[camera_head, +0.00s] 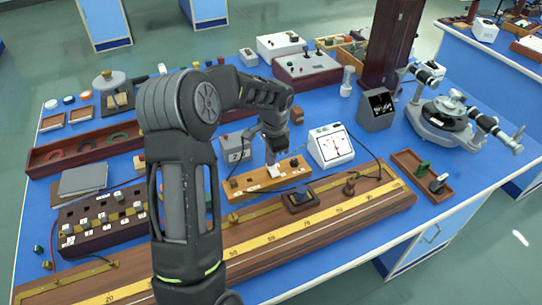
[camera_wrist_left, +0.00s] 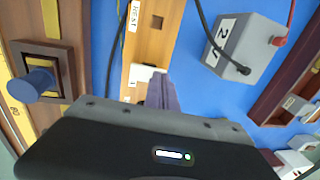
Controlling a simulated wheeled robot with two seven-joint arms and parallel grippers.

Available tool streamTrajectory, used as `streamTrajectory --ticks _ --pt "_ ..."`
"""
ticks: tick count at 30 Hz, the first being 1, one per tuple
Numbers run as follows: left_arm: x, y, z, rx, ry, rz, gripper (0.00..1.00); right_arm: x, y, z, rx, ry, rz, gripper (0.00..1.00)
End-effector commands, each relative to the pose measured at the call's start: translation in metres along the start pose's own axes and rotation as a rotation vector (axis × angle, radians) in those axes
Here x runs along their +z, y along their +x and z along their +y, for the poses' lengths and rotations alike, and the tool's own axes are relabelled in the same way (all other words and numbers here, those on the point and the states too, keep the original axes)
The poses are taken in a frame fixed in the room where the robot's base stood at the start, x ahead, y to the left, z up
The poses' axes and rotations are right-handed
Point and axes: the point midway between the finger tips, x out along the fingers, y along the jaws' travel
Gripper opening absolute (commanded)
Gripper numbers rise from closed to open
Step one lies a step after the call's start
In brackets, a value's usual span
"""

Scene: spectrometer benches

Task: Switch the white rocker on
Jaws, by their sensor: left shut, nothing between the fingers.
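The white rocker (camera_head: 275,173) sits on a light wooden board (camera_head: 240,188) in the middle of the bench. In the left wrist view the rocker (camera_wrist_left: 146,72) shows as a white block on the wooden board (camera_wrist_left: 152,28), partly hidden behind the fingertips. My left gripper (camera_head: 272,163) is shut and empty, pointing down just over the rocker. Its closed fingers (camera_wrist_left: 161,92) overlap the rocker's edge in the left wrist view. I cannot tell whether they touch it, nor which way the rocker is tipped. My right gripper is not in view.
A grey box marked 2 (camera_head: 236,148) and a white meter (camera_head: 331,146) stand close behind the board. A long wooden rail with a yellow scale (camera_head: 265,243) lies in front. Black cables (camera_head: 370,160) run nearby. A spectrometer (camera_head: 445,118) stands at the right.

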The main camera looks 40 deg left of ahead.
Motion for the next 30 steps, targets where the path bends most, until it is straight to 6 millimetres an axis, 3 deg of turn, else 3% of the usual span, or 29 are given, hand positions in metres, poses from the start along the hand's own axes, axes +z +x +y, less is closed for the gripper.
streamTrajectory --ticks 13,30 --pt "0.001 0.002 -0.003 0.045 -0.005 -0.004 0.00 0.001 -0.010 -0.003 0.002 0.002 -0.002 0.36" --pt "0.000 -0.001 0.008 0.050 0.001 -0.002 0.00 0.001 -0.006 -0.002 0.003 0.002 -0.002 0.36"
